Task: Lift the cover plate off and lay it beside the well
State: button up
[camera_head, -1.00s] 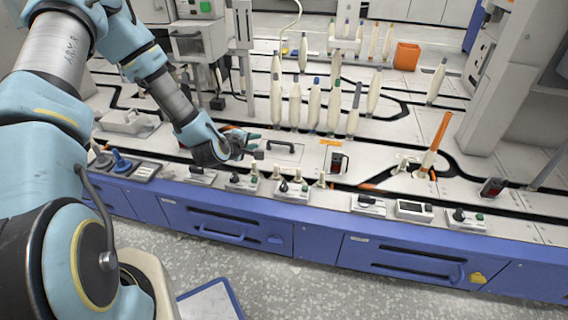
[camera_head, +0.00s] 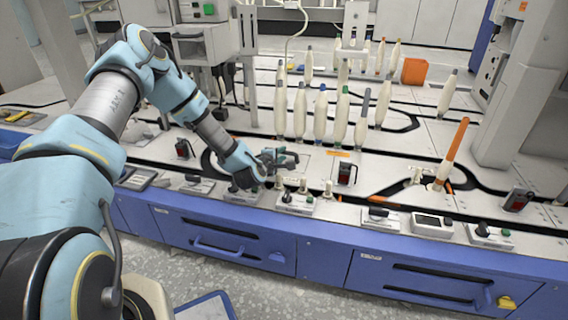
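The cover plate (camera_head: 309,161) is a pale flat panel set in the light worktop, left of the orange label. Its dark bar handle, visible earlier, is now covered by my gripper. My gripper (camera_head: 286,159) is over the handle's place, low above the plate. Its fingers are small and dark in this view, so I cannot tell whether they are open or shut on the handle. The plate looks flat in the worktop. The well itself is not visible.
Several tall cream bobbins (camera_head: 320,114) stand behind the plate. An orange-topped bobbin (camera_head: 451,153) leans farther right. An orange bin (camera_head: 414,71) stands at the back.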

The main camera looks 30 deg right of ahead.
jog(key=shift+x, duration=1.4)
jog(key=shift+c, duration=0.3)
grip_shut()
